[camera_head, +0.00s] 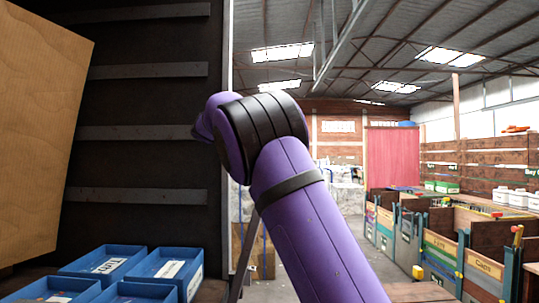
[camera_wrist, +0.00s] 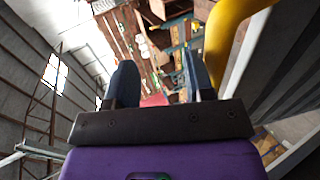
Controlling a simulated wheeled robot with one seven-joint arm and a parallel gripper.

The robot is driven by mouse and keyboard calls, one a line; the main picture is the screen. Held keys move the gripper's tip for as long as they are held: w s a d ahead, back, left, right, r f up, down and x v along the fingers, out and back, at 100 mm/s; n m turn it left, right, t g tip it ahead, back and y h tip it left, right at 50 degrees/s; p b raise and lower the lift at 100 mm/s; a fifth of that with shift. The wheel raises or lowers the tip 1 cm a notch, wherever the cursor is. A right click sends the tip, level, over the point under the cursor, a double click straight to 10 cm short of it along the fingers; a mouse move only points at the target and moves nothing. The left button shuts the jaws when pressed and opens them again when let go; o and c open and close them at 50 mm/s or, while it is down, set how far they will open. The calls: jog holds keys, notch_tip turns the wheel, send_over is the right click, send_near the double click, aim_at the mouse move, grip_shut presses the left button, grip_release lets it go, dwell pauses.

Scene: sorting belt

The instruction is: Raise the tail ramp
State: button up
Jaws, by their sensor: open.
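My gripper (camera_wrist: 160,82) shows in the wrist view with its two dark fingers spread apart and nothing between them. A thick yellow curved bar (camera_wrist: 222,48) passes close to the right of the right finger; I cannot tell whether they touch. Behind the bar is a grey ribbed surface (camera_wrist: 285,65), which may be the truck wall or the tail ramp. I cannot identify the ramp for certain in either view. In the head view my purple arm fills the middle, and my gripper is not visible there.
A dark slatted truck wall (camera_head: 145,105) stands at left, with a large tan box (camera_head: 40,120). Blue labelled trays (camera_head: 165,270) sit at lower left. Wooden sorting bins (camera_head: 455,255) line the right. A red curtain (camera_head: 393,155) hangs at the back, with open floor before it.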

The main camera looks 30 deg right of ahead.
jog(key=s+a, duration=0.1)
jog(key=s, duration=0.5)
jog(key=shift+a+r, duration=0.2)
jog(key=c, duration=0.3)
jog(key=shift+d+f, duration=0.15)
jog(key=shift+d, duration=0.25)
jog(key=c, duration=0.4)
jog(key=d+f+y, duration=0.1)
jog(key=d+f+n+t+y, duration=0.1)
jog(key=d, duration=0.1)
jog(key=d+f+t+y, duration=0.1)
jog(key=shift+s+d+y, duration=0.15)
jog(key=shift+d+y, duration=0.05)
jog(key=shift+y, duration=0.2)
grip_shut()
jog(key=w+d+r+t+y, duration=0.1)
jog(key=d+r+t+y, duration=0.55)
jog(key=t+y, duration=0.4)
jog(key=w+a+f+t+h, duration=0.1)
jog(key=w+a+f+t, duration=0.1)
jog(key=w+a+f, duration=0.3)
jog(key=shift+w+f, duration=1.45)
jog(key=shift+w, duration=0.25)
